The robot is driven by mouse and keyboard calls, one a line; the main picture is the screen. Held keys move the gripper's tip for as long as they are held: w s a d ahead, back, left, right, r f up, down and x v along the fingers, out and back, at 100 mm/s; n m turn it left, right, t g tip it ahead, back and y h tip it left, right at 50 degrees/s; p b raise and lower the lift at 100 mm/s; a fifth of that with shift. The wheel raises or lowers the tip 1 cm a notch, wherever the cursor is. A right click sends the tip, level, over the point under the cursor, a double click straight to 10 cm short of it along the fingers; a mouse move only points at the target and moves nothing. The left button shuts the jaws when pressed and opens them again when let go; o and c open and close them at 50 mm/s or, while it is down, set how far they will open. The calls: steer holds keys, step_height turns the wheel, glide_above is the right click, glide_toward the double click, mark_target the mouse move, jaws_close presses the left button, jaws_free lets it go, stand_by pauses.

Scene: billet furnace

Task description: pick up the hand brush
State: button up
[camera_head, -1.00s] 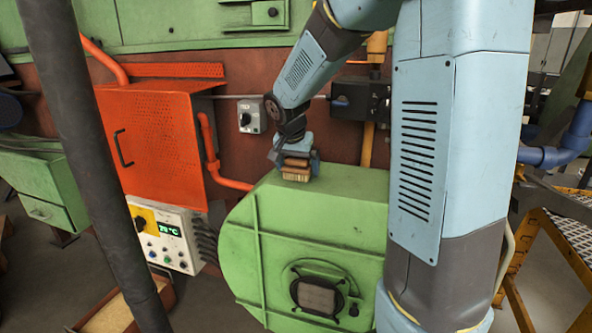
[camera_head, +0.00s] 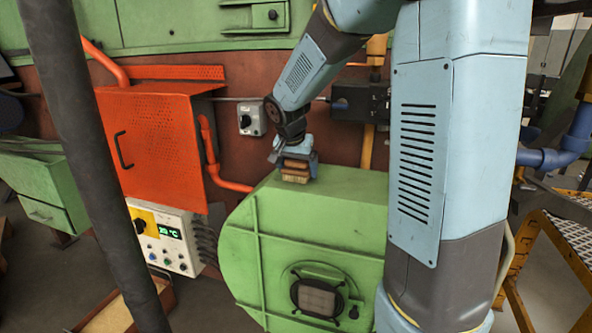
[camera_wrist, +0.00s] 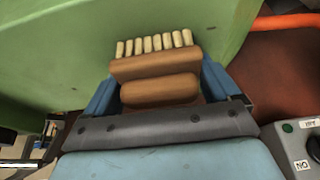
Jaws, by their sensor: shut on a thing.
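The hand brush (camera_wrist: 155,68) has a brown wooden body and a row of pale bristle tufts. In the wrist view it sits between the two blue fingers of my gripper (camera_wrist: 160,92), bristles pointing away from the palm. In the head view the brush (camera_head: 295,172) shows small below my gripper (camera_head: 297,165), at the top of the green rounded housing (camera_head: 330,205). My gripper is shut on the brush. I cannot tell whether the bristles touch the housing or hang just above it.
An orange perforated cabinet (camera_head: 155,135) stands to the left, above a control box (camera_head: 165,240) with a green display. A grey switch box (camera_head: 251,118) is on the wall behind the gripper. An orange pipe (camera_head: 210,150) runs beside the cabinet. A yellow-framed step (camera_head: 560,240) is at right.

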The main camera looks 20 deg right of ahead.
step_height(320, 180, up, 3)
steer(key=shift+r, duration=0.15)
steer(key=s+a+r, duration=0.2)
steer(key=s+r, duration=0.7)
steer(key=s, duration=0.5)
steer(key=shift+r, duration=0.3)
steer(key=o, duration=0.5)
steer(key=c, duration=0.3)
steer(key=shift+c, duration=0.2)
